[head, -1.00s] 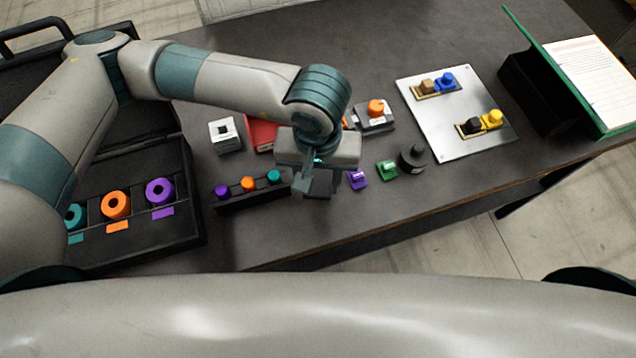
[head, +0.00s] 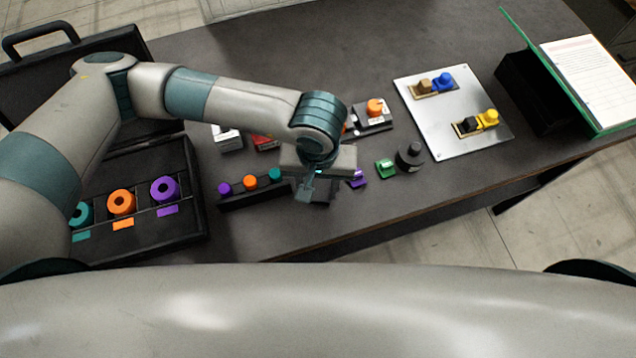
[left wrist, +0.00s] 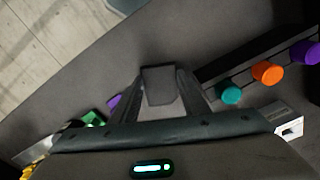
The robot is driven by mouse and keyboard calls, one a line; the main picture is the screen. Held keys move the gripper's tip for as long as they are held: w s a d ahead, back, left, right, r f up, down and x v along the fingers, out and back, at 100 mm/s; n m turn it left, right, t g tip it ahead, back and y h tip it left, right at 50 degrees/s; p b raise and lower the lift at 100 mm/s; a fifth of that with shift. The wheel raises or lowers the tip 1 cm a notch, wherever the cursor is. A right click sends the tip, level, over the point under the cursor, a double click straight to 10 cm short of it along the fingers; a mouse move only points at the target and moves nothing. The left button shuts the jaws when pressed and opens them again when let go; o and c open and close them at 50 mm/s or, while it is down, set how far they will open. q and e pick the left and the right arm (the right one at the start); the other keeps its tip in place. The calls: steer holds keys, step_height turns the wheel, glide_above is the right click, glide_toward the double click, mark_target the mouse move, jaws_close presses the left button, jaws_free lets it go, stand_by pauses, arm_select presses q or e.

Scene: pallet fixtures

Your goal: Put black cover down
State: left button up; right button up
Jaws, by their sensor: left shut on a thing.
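My left gripper (head: 312,188) hangs over the front part of the dark table, just right of a black rack (head: 252,195). It is shut on the black cover (left wrist: 160,86), a dark block between both fingers in the left wrist view. In the head view the cover (head: 322,193) is mostly hidden behind the gripper. I cannot tell whether its underside touches the table. My right gripper is not in view.
Purple, orange and teal knobs stand in the rack. A purple piece (head: 358,179), a green piece (head: 385,168) and a black round piece (head: 409,155) stand to the right. An open black case (head: 190,225) lies left. A metal plate (head: 440,133) lies farther right.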

mark_target(318, 191)
arm_select(q)
steer(key=shift+f, duration=0.1)
steer(key=o, duration=1.5)
steer(key=shift+r, duration=0.4)
step_height(318, 191, up, 12)
steer(key=b, duration=0.5)
steer(key=shift+f, duration=0.2)
